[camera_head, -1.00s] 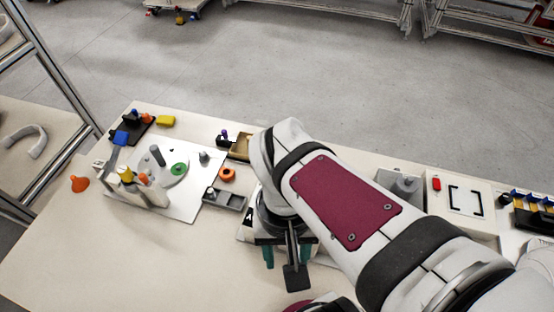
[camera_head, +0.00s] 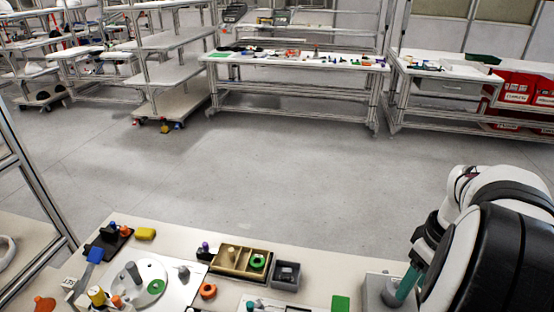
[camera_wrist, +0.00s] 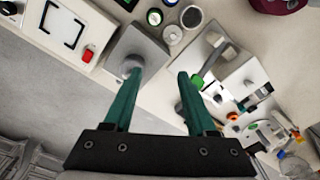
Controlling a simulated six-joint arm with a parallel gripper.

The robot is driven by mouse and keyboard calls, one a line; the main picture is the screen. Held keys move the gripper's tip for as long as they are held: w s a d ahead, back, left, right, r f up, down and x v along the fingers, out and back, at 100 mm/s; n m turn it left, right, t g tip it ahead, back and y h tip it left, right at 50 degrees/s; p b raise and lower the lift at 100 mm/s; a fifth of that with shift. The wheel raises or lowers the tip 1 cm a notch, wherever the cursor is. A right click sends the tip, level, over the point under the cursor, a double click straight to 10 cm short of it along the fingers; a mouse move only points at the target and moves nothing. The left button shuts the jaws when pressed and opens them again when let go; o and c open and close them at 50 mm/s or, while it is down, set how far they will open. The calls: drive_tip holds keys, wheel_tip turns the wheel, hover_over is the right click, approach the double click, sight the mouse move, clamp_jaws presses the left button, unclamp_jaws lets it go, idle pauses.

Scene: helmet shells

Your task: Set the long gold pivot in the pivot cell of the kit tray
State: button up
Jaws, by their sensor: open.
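My gripper (camera_wrist: 158,78) is open, with two teal fingers and nothing between them in the wrist view. Its left finger overlaps a grey block with a round grey knob (camera_wrist: 131,64). In the head view my gripper (camera_head: 405,285) is at the right edge, by that grey block (camera_head: 371,291). A brown compartment tray (camera_head: 262,278), perhaps the kit tray, holds a tan-gold peg (camera_head: 231,253) in its left part and a green ring (camera_head: 258,261) in its right part. A yellow-gold cylinder (camera_head: 96,295) stands at the far left. I cannot tell which is the long gold pivot.
A dark grey bin (camera_head: 287,275) stands right of the brown tray. In the wrist view a white panel with a red button (camera_wrist: 88,55) lies beside the grey block.

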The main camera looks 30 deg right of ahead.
drive_tip(key=s+d+f+n, duration=0.1)
drive_tip(key=s+d+f, duration=0.15)
drive_tip(key=s, duration=0.55)
drive_tip(key=s+d+f, duration=0.1)
drive_tip(key=s+d, duration=0.3)
drive_tip(key=s, duration=0.4)
drive_tip(key=s+d+f+n, duration=0.15)
drive_tip(key=s+d, duration=0.25)
drive_tip(key=s, duration=0.5)
drive_tip(key=shift+m+g, duration=0.25)
drive_tip(key=shift+g, duration=0.05)
drive_tip(key=f, duration=1.6)
drive_tip(key=shift+w+a+f, duration=0.15)
drive_tip(key=shift+w+a, duration=0.1)
drive_tip(key=shift+a, duration=0.1)
clamp_jaws()
